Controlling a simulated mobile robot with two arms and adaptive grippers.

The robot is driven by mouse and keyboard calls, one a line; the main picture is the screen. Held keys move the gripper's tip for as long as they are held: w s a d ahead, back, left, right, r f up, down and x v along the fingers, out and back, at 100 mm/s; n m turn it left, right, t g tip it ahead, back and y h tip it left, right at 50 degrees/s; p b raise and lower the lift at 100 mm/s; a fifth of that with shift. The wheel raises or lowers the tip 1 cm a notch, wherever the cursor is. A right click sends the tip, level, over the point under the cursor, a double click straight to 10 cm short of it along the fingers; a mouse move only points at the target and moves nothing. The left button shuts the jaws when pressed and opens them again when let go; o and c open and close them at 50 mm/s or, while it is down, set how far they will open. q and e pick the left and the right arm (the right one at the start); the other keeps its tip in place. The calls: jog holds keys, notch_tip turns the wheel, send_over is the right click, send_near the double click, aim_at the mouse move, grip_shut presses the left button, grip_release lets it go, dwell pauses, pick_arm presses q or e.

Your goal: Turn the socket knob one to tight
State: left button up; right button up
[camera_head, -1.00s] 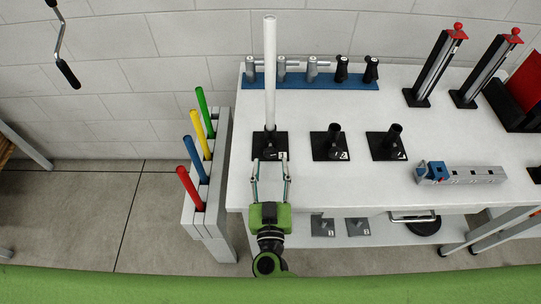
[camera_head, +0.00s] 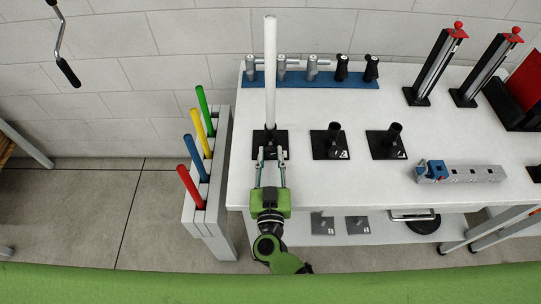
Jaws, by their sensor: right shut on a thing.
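Socket one is a black base (camera_head: 283,138) at the table's front left, with a tall white rod (camera_head: 270,70) standing upright in it. My right gripper (camera_head: 270,153) reaches in from the front, its two fingers at the front of this socket. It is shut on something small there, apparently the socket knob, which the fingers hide. I cannot tell how far the knob is turned. My left gripper is not in view.
Two empty black sockets (camera_head: 332,142) and (camera_head: 388,142) stand to the right. A blue rack (camera_head: 310,82) with several handles lies behind. A blue and grey block (camera_head: 470,173) lies front right. Coloured rods stand in a grey holder (camera_head: 220,165) left of the table.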

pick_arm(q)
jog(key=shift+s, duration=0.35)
pick_arm(e)
jog(key=shift+m, duration=2.1)
jog(key=o, duration=1.1)
jog(key=s, duration=1.2)
jog(key=shift+s, duration=0.1)
